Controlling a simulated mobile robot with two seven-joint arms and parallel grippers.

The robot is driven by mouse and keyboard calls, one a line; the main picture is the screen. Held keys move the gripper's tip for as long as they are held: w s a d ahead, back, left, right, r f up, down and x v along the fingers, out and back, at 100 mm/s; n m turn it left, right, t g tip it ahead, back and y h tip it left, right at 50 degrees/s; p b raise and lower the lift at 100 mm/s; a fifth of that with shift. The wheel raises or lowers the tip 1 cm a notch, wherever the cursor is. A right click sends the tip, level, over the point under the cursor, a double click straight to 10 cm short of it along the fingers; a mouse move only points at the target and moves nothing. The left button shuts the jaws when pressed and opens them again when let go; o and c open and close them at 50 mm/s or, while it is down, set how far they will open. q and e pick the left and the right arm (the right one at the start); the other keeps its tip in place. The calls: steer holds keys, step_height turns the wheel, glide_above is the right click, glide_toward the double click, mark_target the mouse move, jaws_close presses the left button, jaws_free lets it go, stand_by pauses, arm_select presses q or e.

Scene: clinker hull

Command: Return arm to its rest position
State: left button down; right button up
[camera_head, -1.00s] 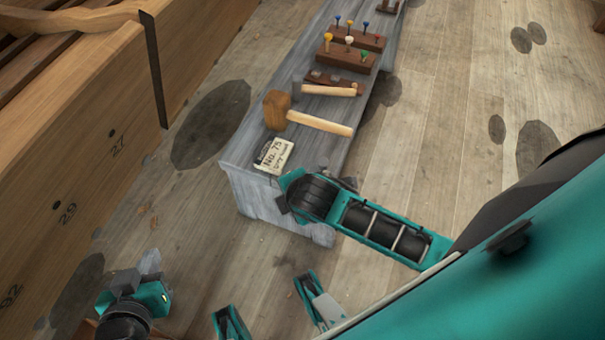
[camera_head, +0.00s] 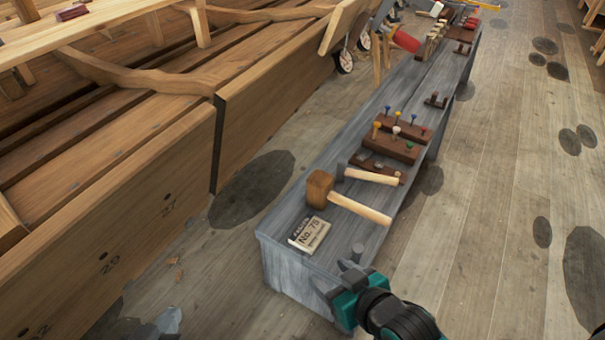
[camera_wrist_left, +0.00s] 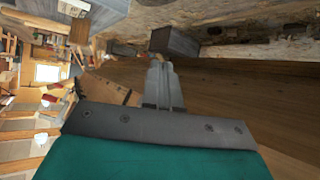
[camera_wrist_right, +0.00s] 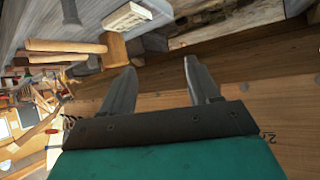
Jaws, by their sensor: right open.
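My right gripper (camera_head: 346,272) shows in the head view beside the near end of the grey bench (camera_head: 300,262). In the right wrist view its fingers (camera_wrist_right: 160,82) are apart with nothing between them. My left gripper (camera_head: 168,322) shows only as a grey tip at the bottom left of the head view, low over the floor. In the left wrist view its fingers (camera_wrist_left: 162,82) are together. A dark block (camera_wrist_left: 175,42) appears just past their tips; I cannot tell whether it touches them.
The plank hull (camera_head: 120,235) stands on the left. Open floor (camera_head: 490,240) lies to the right.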

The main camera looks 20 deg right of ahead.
arm_select(q)
steer(key=s+a+r+y+p, duration=0.1)
steer(key=a+r+p, duration=0.2)
steer(key=r+p, duration=0.5)
steer(key=p, duration=0.3)
steer(key=shift+s, duration=0.25)
arm_select(e)
step_height(320, 180, up, 8)
steer(key=s+d, duration=0.1)
steer(key=d, duration=0.1)
steer(key=shift+s+d+r+h, duration=0.15)
steer(key=shift+d+h, duration=0.25)
